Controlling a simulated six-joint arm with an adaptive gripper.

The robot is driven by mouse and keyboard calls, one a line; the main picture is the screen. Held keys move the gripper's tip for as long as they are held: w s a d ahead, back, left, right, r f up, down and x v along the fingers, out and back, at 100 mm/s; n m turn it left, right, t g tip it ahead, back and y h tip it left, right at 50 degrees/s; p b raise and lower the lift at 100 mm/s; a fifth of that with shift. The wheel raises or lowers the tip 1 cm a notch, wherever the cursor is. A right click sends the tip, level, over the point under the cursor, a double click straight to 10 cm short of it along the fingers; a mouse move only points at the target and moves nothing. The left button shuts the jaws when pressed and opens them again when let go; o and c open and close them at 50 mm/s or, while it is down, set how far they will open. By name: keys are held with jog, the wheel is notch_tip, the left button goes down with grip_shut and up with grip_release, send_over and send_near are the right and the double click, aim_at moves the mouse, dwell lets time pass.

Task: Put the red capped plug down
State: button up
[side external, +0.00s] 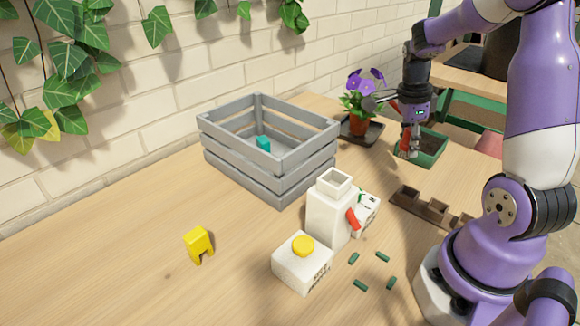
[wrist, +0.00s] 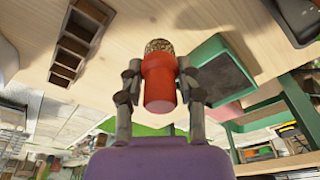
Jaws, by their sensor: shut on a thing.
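The red capped plug (wrist: 159,82) is a red cylinder with a speckled brown end, held between the two fingers of my gripper (wrist: 159,76) in the wrist view. My gripper (side external: 408,148) is shut on it. In the side view the plug's red (side external: 403,143) shows partly between the fingers, close to the green tray (side external: 437,158). The fingers hide part of it. The gap between the plug and the table or tray cannot be told. The wrist view shows the green tray (wrist: 205,50) with dark contents to the right of the plug.
A brown compartment rack (side external: 412,199) lies nearer my base. A purple-flowered plant in a red pot (side external: 358,125) stands on a dark saucer left of my gripper. A grey crate (side external: 290,165), white bottle (side external: 325,215) and yellow-capped white box (side external: 292,266) stand farther left. The front-left table is mostly clear.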

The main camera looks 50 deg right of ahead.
jog(key=shift+s+d+f, duration=0.2)
jog(key=shift+d+f, duration=0.15)
jog(key=shift+d, duration=0.15)
jog(key=shift+s+d+f, duration=0.15)
jog(key=shift+d+f, duration=0.15)
jog(key=shift+d, duration=0.2)
jog(key=shift+f, duration=2.05)
jog(key=shift+f, duration=0.1)
jog(key=o, duration=1)
